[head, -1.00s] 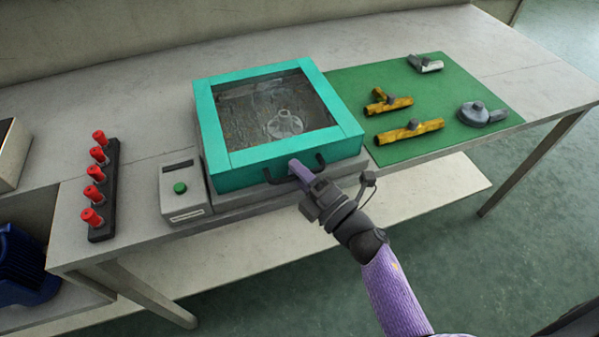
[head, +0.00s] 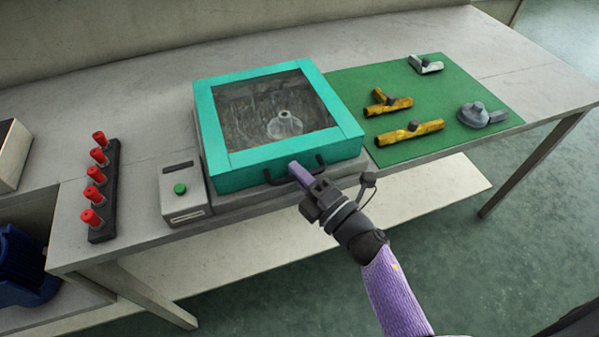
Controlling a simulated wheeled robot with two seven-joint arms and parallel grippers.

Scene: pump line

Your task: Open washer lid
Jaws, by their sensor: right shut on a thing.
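The washer (head: 208,200) stands on the bench with its teal-framed lid (head: 222,110) down over it. The lid has a clear window, and a grey part (head: 285,125) shows through it. A dark bar handle (head: 321,162) runs along the lid's front face. My right gripper (head: 298,171) reaches in from the lower right and is shut on the middle of this handle. The gripped stretch of the handle is hidden by the fingers. My left gripper is out of view.
A control box with a green button (head: 180,188) stands left of the washer. Further left is a black rack (head: 103,232) of red-capped pieces (head: 98,138). A green mat (head: 345,88) with yellow and grey parts lies right. Bare bench lies behind.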

